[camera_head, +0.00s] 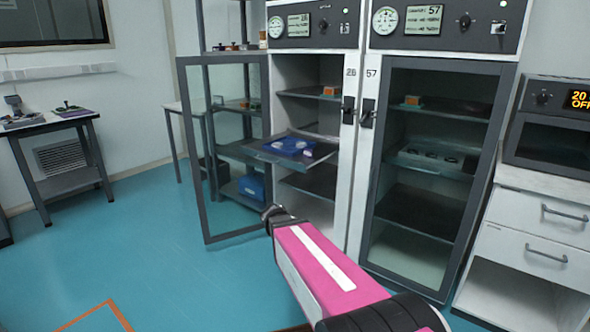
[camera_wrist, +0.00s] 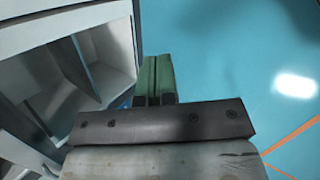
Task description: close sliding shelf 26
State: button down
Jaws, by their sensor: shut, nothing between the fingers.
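Cabinet 26 (camera_head: 351,110) stands in the middle of the head view with its glass door (camera_head: 222,150) swung open to the left. Its sliding shelf (camera_head: 262,155) is pulled out past the cabinet front, with a blue object (camera_head: 290,145) on it. My gripper (camera_head: 270,213) is in front of and below the shelf, apart from it, near the lower part of the open door. In the wrist view my gripper's green fingers (camera_wrist: 155,78) are together and hold nothing. The sliding shelf cannot be made out in the wrist view.
Cabinet 57 (camera_head: 368,160) stands to the right with its glass door shut. White drawers (camera_head: 543,215) and an oven-like device (camera_head: 550,140) are further right. A side table (camera_head: 60,125) is at the left. The blue floor (camera_head: 170,265) is clear in front.

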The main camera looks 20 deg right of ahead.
aim_at(332, 149)
jog(key=w+a+r+n+t+h, duration=0.2)
jog(key=w+r+n+t+h, duration=0.2)
jog(key=w+r+n, duration=0.45)
jog(key=w+a+r+n+t+h, duration=0.2)
jog(key=w+r+n+t+h, duration=0.2)
jog(key=w+r+n, duration=0.45)
jog(key=shift+m, duration=0.4)
jog(key=x, duration=1.4)
jog(key=shift+w+r, duration=0.2)
jog(key=shift+r, duration=0.1)
jog(key=x, duration=3.1)
jog(key=shift+w+a+f, duration=0.15)
jog(key=shift+w+f, duration=0.15)
jog(key=shift+w, duration=0.2)
jog(key=shift+s+a, duration=0.1)
